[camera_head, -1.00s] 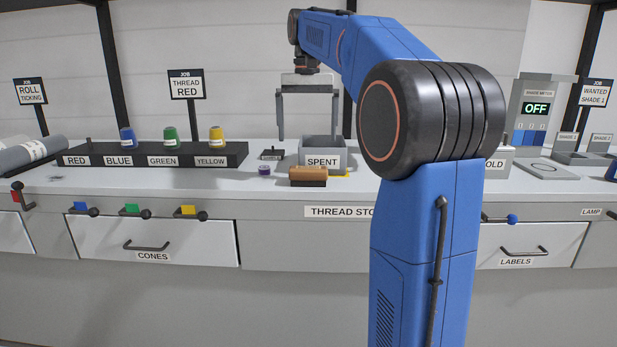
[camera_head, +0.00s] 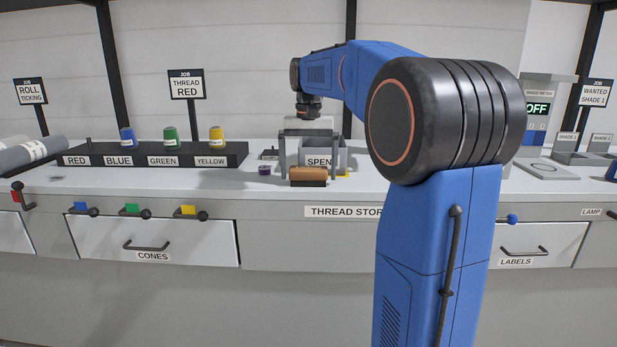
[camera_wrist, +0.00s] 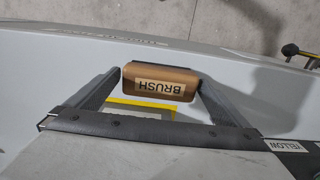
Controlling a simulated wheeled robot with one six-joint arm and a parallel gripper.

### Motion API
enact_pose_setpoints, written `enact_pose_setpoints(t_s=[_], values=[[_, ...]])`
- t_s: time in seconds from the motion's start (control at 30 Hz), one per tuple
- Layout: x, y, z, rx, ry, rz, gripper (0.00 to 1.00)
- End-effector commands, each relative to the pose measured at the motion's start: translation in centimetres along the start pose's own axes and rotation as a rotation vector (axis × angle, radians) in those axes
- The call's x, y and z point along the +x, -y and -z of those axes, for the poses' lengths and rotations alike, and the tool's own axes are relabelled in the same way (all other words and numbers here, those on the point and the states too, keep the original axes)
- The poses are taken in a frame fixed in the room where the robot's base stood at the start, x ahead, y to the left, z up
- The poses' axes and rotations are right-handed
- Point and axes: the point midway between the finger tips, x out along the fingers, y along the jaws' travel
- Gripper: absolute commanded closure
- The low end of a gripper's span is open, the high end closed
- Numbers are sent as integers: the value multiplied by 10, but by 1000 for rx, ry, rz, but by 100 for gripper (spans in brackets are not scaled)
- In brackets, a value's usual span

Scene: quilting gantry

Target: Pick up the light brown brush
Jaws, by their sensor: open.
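The light brown brush (camera_head: 308,174) lies near the front edge of the worktop, with its dark bristles down. In the wrist view the brush (camera_wrist: 158,72) shows its brown back and a BRUSH label, and appears between the two finger ends. My gripper (camera_head: 308,165) is open and empty, fingers pointing down, above the worktop at the brush. In the wrist view my gripper's fingers (camera_wrist: 161,78) lie apart on either side of the brush. I cannot tell the exact height gap between fingertips and brush.
The grey SPENT bin (camera_head: 345,158) stands just behind the brush. A yellow-edged patch (camera_wrist: 140,108) lies beside the brush. A rack (camera_head: 100,155) with blue, green and yellow cones is further left.

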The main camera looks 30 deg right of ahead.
Motion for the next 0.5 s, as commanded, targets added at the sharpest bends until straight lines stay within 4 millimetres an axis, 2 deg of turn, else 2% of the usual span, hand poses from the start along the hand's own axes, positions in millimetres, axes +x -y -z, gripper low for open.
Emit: enact_pose_setpoints(t_s=[0.23, 0.4, 0.5], values=[[2, 0, 0, 0, 0, 0, 0], [1, 0, 0, 0, 0, 0, 39], [1, 0, 0, 0, 0, 0, 39]])
